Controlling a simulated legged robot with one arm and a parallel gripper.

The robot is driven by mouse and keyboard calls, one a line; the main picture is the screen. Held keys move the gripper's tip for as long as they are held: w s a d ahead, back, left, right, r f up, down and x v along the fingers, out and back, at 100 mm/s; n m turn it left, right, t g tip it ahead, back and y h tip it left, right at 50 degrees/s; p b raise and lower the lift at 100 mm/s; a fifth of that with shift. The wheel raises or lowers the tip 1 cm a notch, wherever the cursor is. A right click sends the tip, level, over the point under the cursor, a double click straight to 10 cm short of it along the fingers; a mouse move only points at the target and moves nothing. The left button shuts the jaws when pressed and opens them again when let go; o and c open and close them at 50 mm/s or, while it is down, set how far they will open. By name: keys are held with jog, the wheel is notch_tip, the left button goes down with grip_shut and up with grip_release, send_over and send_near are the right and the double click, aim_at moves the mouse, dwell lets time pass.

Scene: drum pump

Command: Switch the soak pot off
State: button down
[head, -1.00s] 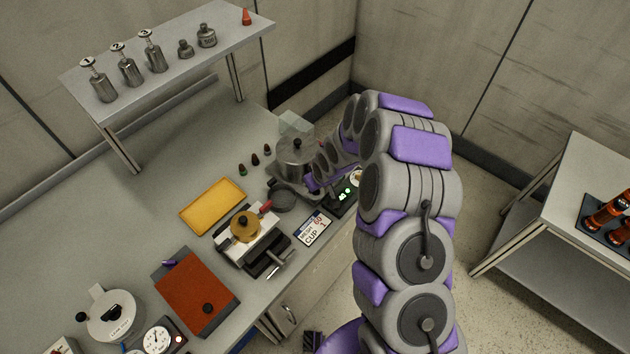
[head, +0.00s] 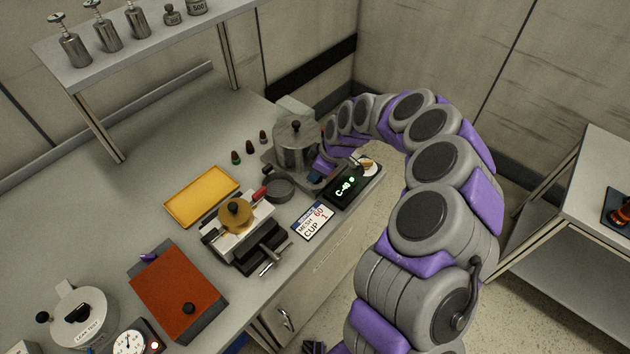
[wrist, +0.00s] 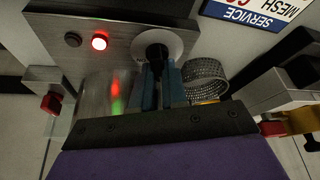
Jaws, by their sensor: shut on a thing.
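The soak pot is the steel pot (head: 294,147) with a black-knobbed lid at the back right of the bench, on a grey base. In the wrist view its shiny wall (wrist: 95,98) reflects red and green, and a red lamp (wrist: 99,42) glows on the base. Beside the lamp is a black knob (wrist: 156,52) on a pale round dial (wrist: 178,42). My gripper (wrist: 160,80) is shut on this knob, with blue fingers on either side. In the head view my gripper (head: 316,178) is low at the pot's front right. The knob's pointer direction cannot be made out.
A mesh cup (wrist: 205,78) stands close beside my fingers. A black box with a green display (head: 345,188) and a mesh-cup sign (head: 313,221) are near the bench edge. A clamp device (head: 240,230) and yellow tray (head: 202,196) lie to the left.

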jog(key=shift+f+n+g+b, duration=0.1)
jog(key=shift+n+g+b, duration=0.5)
jog(key=shift+n+b, duration=0.7)
jog(key=shift+n, duration=0.3)
jog(key=c, duration=1.2)
grip_release()
jog(key=shift+o, duration=0.2)
jog(key=p+v, duration=0.4)
jog(key=v, duration=1.3)
jog(key=shift+w+d, duration=0.1)
